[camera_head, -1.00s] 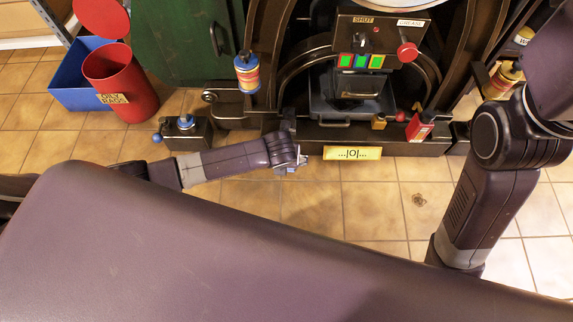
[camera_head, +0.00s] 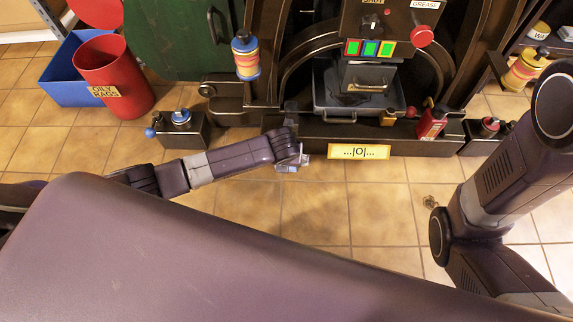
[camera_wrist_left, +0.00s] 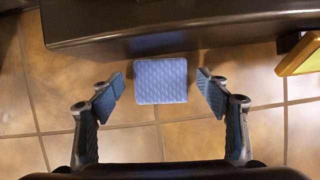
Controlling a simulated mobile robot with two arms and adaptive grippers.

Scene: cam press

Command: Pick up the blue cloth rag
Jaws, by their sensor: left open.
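The blue cloth rag (camera_wrist_left: 161,80) shows in the left wrist view as a light blue, textured, nearly square pad. It lies between the spread fingertips of my left gripper (camera_wrist_left: 160,93), with a gap on both sides. The gripper is open and does not touch it. In the head view my left gripper (camera_head: 292,161) is low in front of the machine base, and the rag cannot be made out clearly there. My right gripper is outside the frames.
The dark machine base (camera_head: 300,135) runs close beyond the rag, with a yellow sign (camera_head: 359,152) to the right. A red oily-rags bin (camera_head: 118,80) and a blue box (camera_head: 62,85) stand at the upper left.

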